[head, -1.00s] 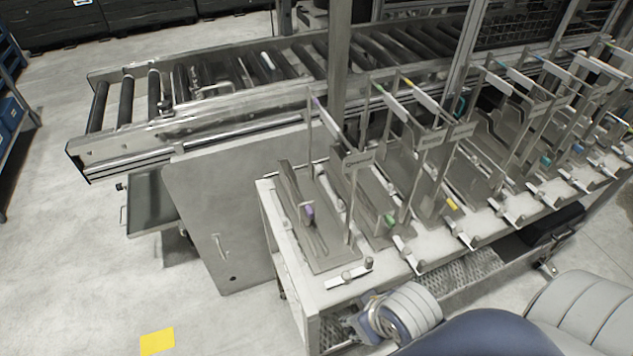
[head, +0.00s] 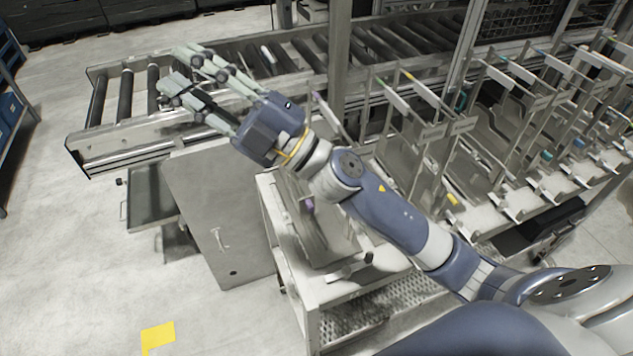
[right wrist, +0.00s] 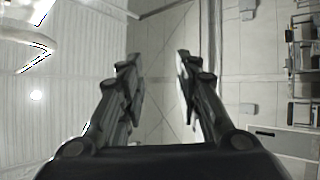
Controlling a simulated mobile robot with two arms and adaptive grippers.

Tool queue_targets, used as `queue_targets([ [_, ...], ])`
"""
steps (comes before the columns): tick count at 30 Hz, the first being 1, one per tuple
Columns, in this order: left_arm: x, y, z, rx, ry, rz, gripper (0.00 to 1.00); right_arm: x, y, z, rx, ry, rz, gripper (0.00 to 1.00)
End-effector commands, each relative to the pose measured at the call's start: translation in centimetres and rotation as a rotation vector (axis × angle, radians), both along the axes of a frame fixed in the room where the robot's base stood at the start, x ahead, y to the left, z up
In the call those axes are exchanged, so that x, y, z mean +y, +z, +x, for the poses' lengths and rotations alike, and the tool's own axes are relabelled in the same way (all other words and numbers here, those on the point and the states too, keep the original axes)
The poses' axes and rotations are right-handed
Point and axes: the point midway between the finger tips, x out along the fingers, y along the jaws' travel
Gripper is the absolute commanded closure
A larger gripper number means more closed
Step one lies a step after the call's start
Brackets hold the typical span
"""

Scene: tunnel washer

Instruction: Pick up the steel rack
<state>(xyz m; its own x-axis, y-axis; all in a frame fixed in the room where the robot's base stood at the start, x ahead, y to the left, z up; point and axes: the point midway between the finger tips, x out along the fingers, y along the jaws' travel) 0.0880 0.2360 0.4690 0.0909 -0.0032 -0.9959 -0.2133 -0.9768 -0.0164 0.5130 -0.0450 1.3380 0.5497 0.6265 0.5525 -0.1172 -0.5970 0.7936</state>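Several grey steel racks (head: 427,155) with tall uprights and top crossbars stand in a row on a light bench at right. Coloured marks show on some of them. The nearest rack (head: 326,232) is partly hidden behind my right arm. My right gripper (head: 177,68) is raised at upper left, in front of the roller conveyor in the picture and away from the racks. Its fingers are apart and empty. In the right wrist view the open fingers (right wrist: 155,62) have only out-of-focus background between them, with no rack there. My left gripper is out of view.
The roller conveyor (head: 110,156) runs behind the bench (head: 308,300). A grey panel (head: 215,215) stands beside the bench's left end. Blue bins (head: 10,110) sit on a shelf at far left. The floor at lower left is clear except for a yellow mark (head: 158,337).

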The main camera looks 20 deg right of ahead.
Motion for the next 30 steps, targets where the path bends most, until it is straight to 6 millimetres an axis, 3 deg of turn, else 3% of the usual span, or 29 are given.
queue_targets([
  [3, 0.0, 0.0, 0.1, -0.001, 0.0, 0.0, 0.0, 3.8, 0.6, -2.3, -0.179, 0.134, -0.231, 0.69],
  [7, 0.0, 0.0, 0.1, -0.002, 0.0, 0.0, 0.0, 6.4, -1.6, -3.9, -0.315, 0.259, -0.521, 0.69],
  [11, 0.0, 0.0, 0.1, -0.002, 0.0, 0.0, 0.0, 6.5, -5.3, -3.8, -0.39, 0.346, -0.843, 0.69],
  [14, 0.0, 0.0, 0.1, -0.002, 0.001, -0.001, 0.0, 4.6, -8.4, -2.6, -0.395, 0.383, -1.103, 0.69],
  [17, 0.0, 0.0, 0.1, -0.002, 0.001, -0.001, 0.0, 1.0, -10.8, -0.6, -0.355, 0.387, -1.367, 0.69],
  [21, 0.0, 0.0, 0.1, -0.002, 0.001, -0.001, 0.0, -6.7, -12.3, 2.5, -0.212, 0.34, -1.718, 0.69],
  [27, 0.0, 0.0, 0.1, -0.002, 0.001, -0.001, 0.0, -18.3, -10.7, 4.7, 0.091, 0.208, -2.07, 0.69],
  [30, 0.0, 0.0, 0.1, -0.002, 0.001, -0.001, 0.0, -22.0, -9.6, 4.7, 0.212, 0.154, -2.155, 0.69],
])
